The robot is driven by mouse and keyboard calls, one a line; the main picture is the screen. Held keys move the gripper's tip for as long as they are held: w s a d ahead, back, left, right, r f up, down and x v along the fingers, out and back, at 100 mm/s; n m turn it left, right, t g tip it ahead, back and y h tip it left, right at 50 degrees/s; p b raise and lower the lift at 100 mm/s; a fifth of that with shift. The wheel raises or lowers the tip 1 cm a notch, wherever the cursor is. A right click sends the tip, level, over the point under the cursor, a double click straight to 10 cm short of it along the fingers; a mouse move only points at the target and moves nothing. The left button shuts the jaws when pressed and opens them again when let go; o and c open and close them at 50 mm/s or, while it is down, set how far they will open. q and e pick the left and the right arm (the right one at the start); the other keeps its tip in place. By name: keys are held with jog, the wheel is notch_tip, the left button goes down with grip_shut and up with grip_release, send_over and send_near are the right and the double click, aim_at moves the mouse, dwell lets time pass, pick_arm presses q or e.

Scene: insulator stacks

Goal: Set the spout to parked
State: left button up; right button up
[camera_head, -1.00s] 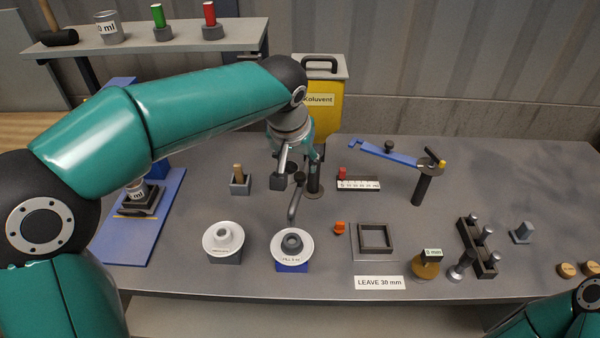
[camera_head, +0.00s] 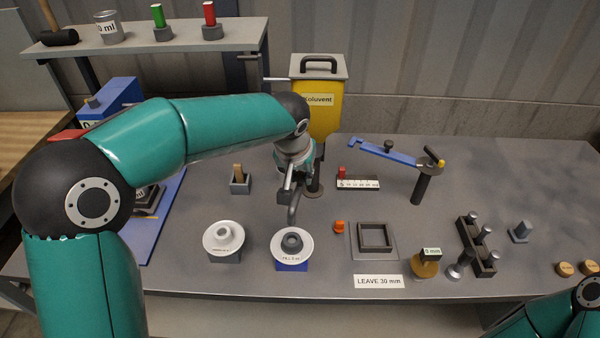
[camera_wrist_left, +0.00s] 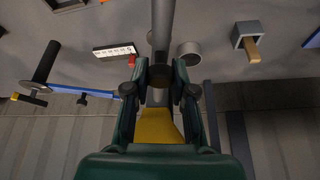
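The spout (camera_head: 292,214) is a grey bent tube by a dark upright post (camera_head: 314,180). Its lower end hangs just behind the white round dish on a blue block (camera_head: 291,262). My left gripper (camera_head: 287,190) points down at the spout's upper part and hides much of it. In the left wrist view the grey tube of the spout (camera_wrist_left: 161,25) runs between the two fingers of the left gripper (camera_wrist_left: 159,80). Whether the fingers press on it cannot be told. My right gripper is out of view; only part of that arm shows at the lower right.
A second white dish (camera_head: 223,238) stands left of the blue-block one. A blue lever on a stand (camera_head: 388,152), a scale strip (camera_head: 358,184) and a square frame (camera_head: 375,250) lie to the right.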

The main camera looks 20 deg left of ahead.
pick_arm(q)
grip_shut()
jog(key=shift+a+m+h+p, duration=0.35)
jog(key=shift+a+m, duration=0.45)
jog(key=shift+a, duration=0.3)
jog(key=o, duration=0.7)
grip_release()
